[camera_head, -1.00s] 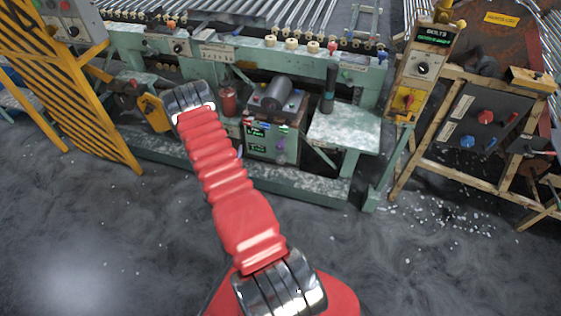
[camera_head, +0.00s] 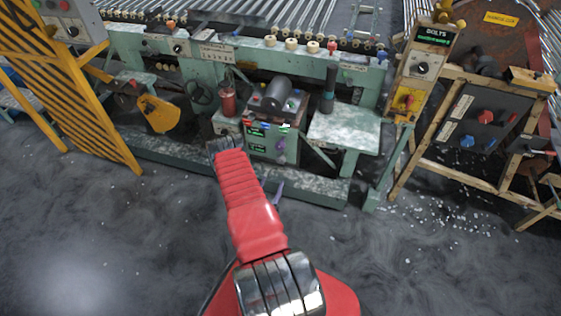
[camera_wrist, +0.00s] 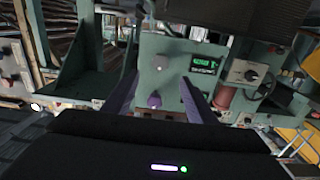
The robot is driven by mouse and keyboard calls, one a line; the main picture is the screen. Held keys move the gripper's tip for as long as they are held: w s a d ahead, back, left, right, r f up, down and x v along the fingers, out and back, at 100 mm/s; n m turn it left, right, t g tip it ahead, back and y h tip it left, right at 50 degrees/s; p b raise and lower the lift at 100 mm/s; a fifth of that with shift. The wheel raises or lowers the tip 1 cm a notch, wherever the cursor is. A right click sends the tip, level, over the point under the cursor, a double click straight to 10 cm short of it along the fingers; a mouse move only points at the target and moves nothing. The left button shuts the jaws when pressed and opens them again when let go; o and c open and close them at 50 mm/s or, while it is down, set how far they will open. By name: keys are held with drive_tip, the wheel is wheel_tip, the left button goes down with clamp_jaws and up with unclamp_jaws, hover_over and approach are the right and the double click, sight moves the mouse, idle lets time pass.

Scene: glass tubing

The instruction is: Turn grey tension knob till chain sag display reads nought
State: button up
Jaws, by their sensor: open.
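The control box (camera_head: 272,142) stands under the conveyor frame, with small green-lit displays (camera_head: 257,147) on its left side and a purple knob (camera_head: 281,145) at right. In the wrist view, which appears upside down, its panel carries a grey knob (camera_wrist: 160,62), a purple knob (camera_wrist: 154,99) and a green-lit display (camera_wrist: 204,63). The display's reading is too small to make out. My gripper (camera_wrist: 158,84) is open, its purple fingers either side of the purple knob in that view, apparently short of the panel. In the head view my arm mostly hides the gripper; one purple finger (camera_head: 278,191) shows.
A red canister (camera_head: 228,99) stands left of the box and a pale green shelf (camera_head: 345,130) juts out at right. A yellow scoop-like piece (camera_head: 158,113) hangs at left. Another panel (camera_head: 486,118) with red and blue knobs stands at far right.

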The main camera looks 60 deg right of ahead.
sight(280, 162)
drive_tip(key=d, duration=0.4)
drive_tip(key=w+d, duration=0.1)
drive_tip(key=d, duration=0.4)
drive_tip(key=w+d, duration=0.1)
drive_tip(key=d, duration=0.3)
drive_tip(key=shift+w+d, duration=0.1)
drive_tip(key=shift+d, duration=0.25)
drive_tip(key=shift+c, duration=0.4)
drive_tip(key=shift+a, duration=0.1)
drive_tip(key=c, duration=1)
